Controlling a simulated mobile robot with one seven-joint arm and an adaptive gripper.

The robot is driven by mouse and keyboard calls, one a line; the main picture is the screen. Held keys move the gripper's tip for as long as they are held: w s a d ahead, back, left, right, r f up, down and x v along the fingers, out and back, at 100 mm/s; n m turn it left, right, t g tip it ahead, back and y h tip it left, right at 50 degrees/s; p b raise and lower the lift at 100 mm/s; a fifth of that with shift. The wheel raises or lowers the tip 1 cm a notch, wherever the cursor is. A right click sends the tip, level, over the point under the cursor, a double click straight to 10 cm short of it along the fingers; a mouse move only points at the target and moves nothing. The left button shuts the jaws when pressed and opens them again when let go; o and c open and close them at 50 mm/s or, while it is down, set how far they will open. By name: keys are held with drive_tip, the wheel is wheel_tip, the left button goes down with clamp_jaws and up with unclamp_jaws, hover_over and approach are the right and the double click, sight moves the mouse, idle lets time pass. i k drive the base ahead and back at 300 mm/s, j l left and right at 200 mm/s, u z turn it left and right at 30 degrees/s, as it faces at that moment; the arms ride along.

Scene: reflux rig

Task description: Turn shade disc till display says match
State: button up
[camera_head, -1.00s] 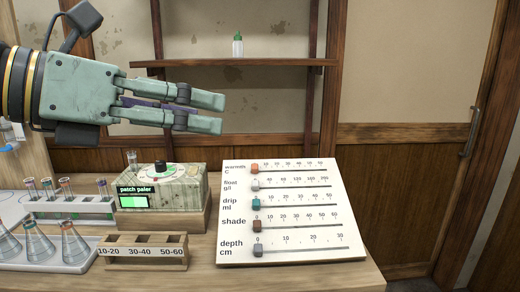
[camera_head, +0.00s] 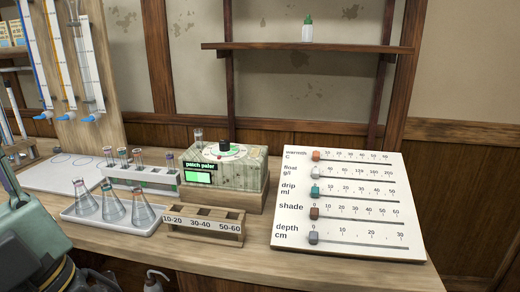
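The shade disc (camera_head: 207,153) is a white dial with coloured marks and a black knob (camera_head: 225,145). It sits on top of a speckled, pale green box (camera_head: 238,176) on a wooden block. The display (camera_head: 199,172) on the box's front reads "patch paler" above two bright green patches, the left one seeming slightly paler. My gripper's fingers are not in view. Only a grey-green part of my arm shows at the lower left edge, well apart from the disc. Nothing touches the knob.
A slider board (camera_head: 350,238) with warmth, float, drip, shade and depth scales stands to the right. A labelled wooden rack (camera_head: 205,224) stands in front of the box. Flasks on a tray (camera_head: 150,222) and a tube rack (camera_head: 150,175) stand left. A small vial (camera_head: 198,137) stands by the disc.

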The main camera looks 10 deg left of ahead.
sight(224, 150)
drive_tip(key=i+j, duration=0.2)
drive_tip(key=j, duration=0.2)
drive_tip(key=i+j+u, duration=0.1)
drive_tip(key=i+j, duration=0.4)
drive_tip(key=j, duration=0.25)
